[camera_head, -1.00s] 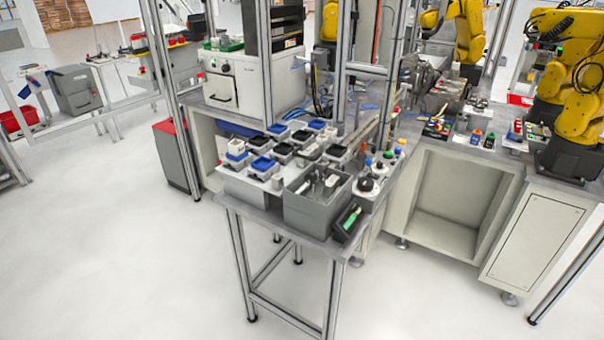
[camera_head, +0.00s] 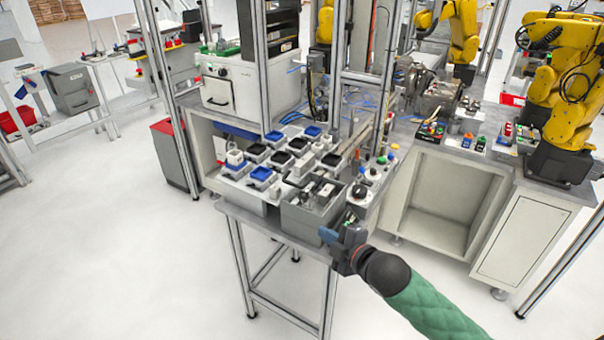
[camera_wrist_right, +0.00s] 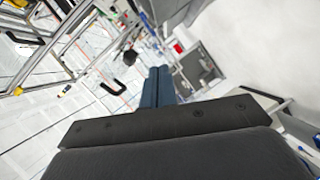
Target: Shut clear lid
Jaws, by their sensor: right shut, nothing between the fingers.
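I cannot make out a clear lid for certain in either view. My right gripper (camera_head: 327,236) comes in from the lower right, at the front right corner of the small table (camera_head: 225,208). Its bluish fingers are beside the grey bin (camera_head: 300,217); I cannot tell whether they touch it. In the right wrist view the gripper (camera_wrist_right: 159,70) has its two blue fingers together with nothing between them. A black handle (camera_wrist_right: 114,88) shows to the left of the fingers, and I cannot tell what it belongs to. My left gripper is not in view.
Several small blue and black trays (camera_head: 262,173) cover the table top. A white machine (camera_head: 235,95) with a small door stands behind on the bench. Metal posts (camera_head: 338,100) rise there. Yellow robot arms (camera_head: 570,95) stand at the right.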

